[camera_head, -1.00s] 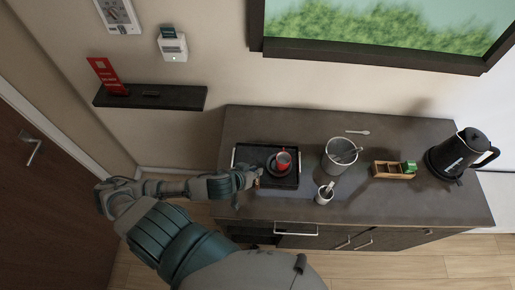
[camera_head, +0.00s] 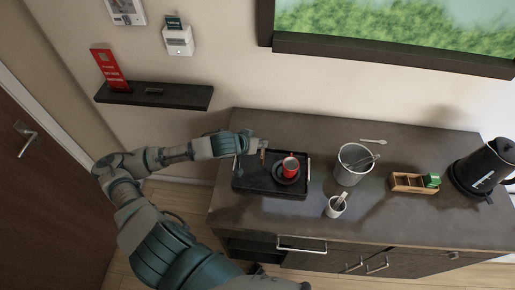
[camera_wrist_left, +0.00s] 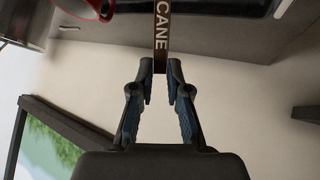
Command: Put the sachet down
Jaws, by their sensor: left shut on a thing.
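The sachet is a slim brown stick with the letters "CANE" on it (camera_wrist_left: 161,38). My left gripper (camera_wrist_left: 160,88) is shut on its end. In the head view the left gripper (camera_head: 256,143) is at the back left of the black tray (camera_head: 246,184), and the sachet (camera_head: 263,157) shows as a small brown strip just in front of it. I cannot tell whether the sachet touches the tray. A red cup (camera_head: 290,166) on a dark saucer (camera_head: 280,177) stands on the tray, right of the sachet. The cup also shows at the top left of the wrist view (camera_wrist_left: 88,8). My right gripper is out of view.
Right of the tray on the dark counter (camera_head: 300,213) are a metal bucket (camera_head: 350,170) with a utensil, a white cup (camera_head: 334,211), a spoon (camera_head: 373,141), a wooden box (camera_head: 406,184) with a green item, and a black kettle (camera_head: 478,168). A wall shelf (camera_head: 185,96) hangs at left.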

